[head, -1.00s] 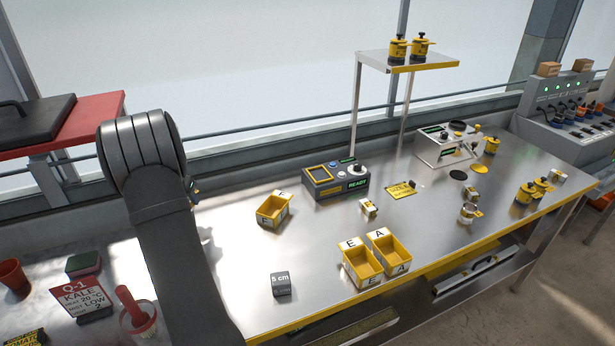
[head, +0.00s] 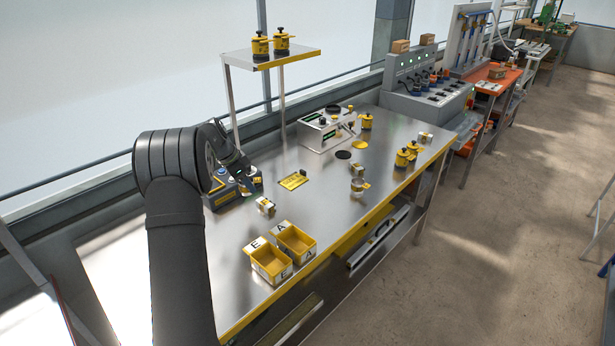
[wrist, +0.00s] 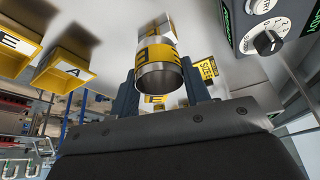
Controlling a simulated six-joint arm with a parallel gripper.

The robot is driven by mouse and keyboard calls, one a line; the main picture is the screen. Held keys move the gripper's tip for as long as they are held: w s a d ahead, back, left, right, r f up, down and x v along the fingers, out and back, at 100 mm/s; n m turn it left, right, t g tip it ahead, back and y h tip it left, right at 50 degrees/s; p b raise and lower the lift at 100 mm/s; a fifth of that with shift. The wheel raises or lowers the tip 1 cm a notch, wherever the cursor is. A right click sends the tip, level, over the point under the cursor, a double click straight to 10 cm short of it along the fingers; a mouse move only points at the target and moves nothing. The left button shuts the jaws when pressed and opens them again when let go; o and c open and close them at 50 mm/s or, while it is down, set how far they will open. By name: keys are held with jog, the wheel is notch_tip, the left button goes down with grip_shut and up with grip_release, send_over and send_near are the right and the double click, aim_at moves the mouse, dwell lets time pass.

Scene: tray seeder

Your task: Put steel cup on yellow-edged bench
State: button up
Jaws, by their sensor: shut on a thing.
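A steel cup (wrist: 160,75) with a yellow lettered band is between the two dark fingers of my gripper (wrist: 161,88) in the wrist view. The gripper is shut on it, and the cup's round steel rim faces the camera. In the head view my gripper is at the left part of the yellow-edged bench (head: 325,205), by the control box (head: 222,196). My arm partly hides that spot, and the held cup is not clear there. Another steel cylinder (head: 357,189) stands on the bench farther right.
Two yellow bins marked E (head: 270,266) and A (head: 296,242) stand near the front edge. A yellow plate (head: 293,180) lies behind them. Yellow pots (head: 406,156) stand to the right. A raised shelf (head: 305,56) is at the back. Bare steel surrounds the bins.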

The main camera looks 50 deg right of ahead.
jog(key=s+d+r+m+g+y, duration=0.15)
jog(key=s+d+m, duration=0.35)
jog(key=s+d, duration=0.8)
jog(key=s+d+m+g+y, duration=0.15)
jog(key=s+d+m, duration=0.55)
jog(key=s, duration=1)
jog(key=n, duration=0.2)
send_near(340, 208)
jog(key=shift+s+d+f, duration=0.15)
jog(key=shift+s, duration=0.25)
jog(key=shift+s+d+f, duration=0.15)
jog(key=shift+s+f, duration=0.05)
jog(key=shift+s, duration=0.25)
jog(key=shift+f, duration=2)
jog(key=shift+f, duration=0.1)
jog(key=shift+f, duration=0.1)
jog(key=o, duration=1)
